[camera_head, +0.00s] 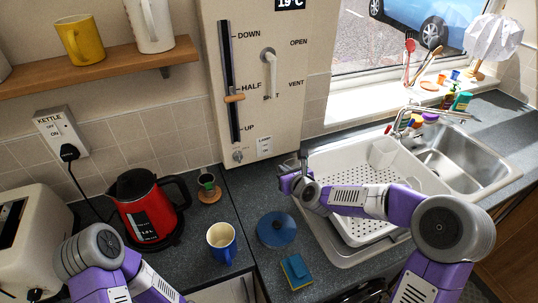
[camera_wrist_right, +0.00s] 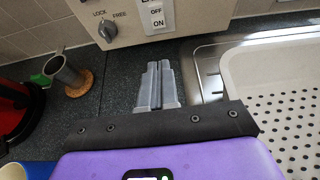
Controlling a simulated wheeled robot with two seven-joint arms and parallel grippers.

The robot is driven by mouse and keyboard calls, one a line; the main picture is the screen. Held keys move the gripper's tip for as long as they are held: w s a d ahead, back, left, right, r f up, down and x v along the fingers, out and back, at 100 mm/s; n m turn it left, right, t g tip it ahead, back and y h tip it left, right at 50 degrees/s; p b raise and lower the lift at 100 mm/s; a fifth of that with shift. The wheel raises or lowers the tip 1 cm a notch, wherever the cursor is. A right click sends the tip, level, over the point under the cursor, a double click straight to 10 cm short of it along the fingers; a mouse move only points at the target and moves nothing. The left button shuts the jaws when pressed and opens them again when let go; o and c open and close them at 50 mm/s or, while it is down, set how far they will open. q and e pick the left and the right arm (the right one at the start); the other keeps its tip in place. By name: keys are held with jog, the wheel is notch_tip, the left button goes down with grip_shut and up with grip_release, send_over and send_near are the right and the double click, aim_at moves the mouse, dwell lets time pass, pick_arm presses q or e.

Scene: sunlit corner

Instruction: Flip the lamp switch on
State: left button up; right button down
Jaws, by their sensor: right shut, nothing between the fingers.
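A small white switch plate (camera_head: 264,146) sits low on the cream wall panel (camera_head: 210,30), above the worktop. In the right wrist view this plate (camera_wrist_right: 157,18) reads OFF above ON, and its top is cut off. I cannot tell which way the switch is set. My right gripper (camera_head: 303,157) is to the right of the plate and near the panel's foot. In the wrist view its fingers (camera_wrist_right: 159,66) are together and empty, pointing toward the panel below the plate, apart from it. My left arm shows at the bottom left; its gripper is out of view.
A LOCK/FREE knob (camera_wrist_right: 107,30) is left of the switch plate. The panel carries a slider (camera_head: 233,98) and a handle (camera_head: 269,70). A red kettle (camera_head: 143,208), blue mug (camera_head: 222,241), blue lid (camera_head: 277,229) and sponge (camera_head: 297,271) stand left. A white draining rack (camera_head: 372,233) lies right.

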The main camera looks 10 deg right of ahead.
dwell(0.4)
jog(key=p, duration=0.1)
send_near(265, 148)
jog(key=w+f, duration=0.2)
jog(key=w+a+f, duration=0.1)
jog(key=w+f, duration=0.1)
jog(key=shift+w+f, duration=0.2)
jog(key=shift+w+a+f, duration=0.1)
jog(key=shift+w, duration=0.5)
jog(key=shift+w+f+b, duration=0.1)
jog(key=shift+f+b, duration=0.15)
jog(key=shift+b, duration=0.65)
jog(key=shift+r, duration=0.25)
jog(key=shift+r+p, duration=0.1)
jog(key=shift+p, duration=0.2)
jog(key=shift+a+r+p, duration=0.1)
jog(key=shift+r+p, duration=0.25)
jog(key=shift+r, duration=0.5)
